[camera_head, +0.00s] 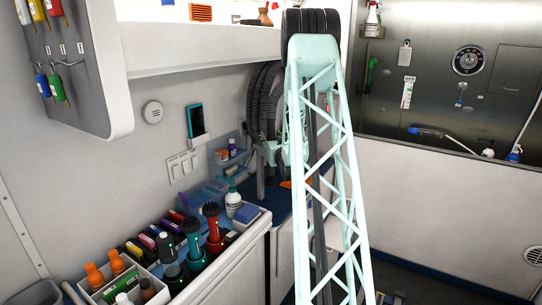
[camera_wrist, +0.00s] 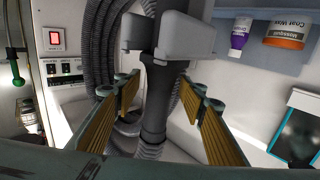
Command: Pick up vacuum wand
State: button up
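The vacuum wand (camera_wrist: 153,115) is a dark upright tube in the middle of the wrist view. Its upper part passes at a grey, block-like holder (camera_wrist: 178,38), and a ribbed grey hose (camera_wrist: 97,50) loops behind it. My gripper (camera_wrist: 158,96) is open, its two yellow-padded fingers apart, one on each side of the wand in the picture. No finger visibly touches the wand, and I cannot tell whether it lies between the fingertips or just beyond them. In the head view, my mint lattice arm hides most of this spot; the coiled hose (camera_head: 257,105) shows beside it.
A counter at lower left in the head view holds clippers, bottles and a white caddy (camera_head: 122,282). A white overhead cabinet (camera_head: 105,60) hangs above.

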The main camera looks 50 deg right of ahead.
aim_at(273, 122)
jog(key=shift+w+d, duration=0.1)
jog(key=shift+c, duration=0.7)
jog(key=shift+r, duration=0.1)
jog(key=c, duration=0.9)
jog(key=shift+r, duration=0.1)
jog(key=shift+s+r, duration=0.2)
jog(key=shift+r, duration=0.25)
jog(key=shift+r+p, duration=0.65)
jog(key=shift+r, duration=2.3)
jog(key=shift+s, duration=0.2)
jog(key=s, duration=0.6)
jog(key=s+d, duration=0.1)
jog(key=s, duration=0.5)
jog(key=s+p, duration=0.1)
jog(key=s, duration=0.6)
jog(key=shift+d, duration=0.2)
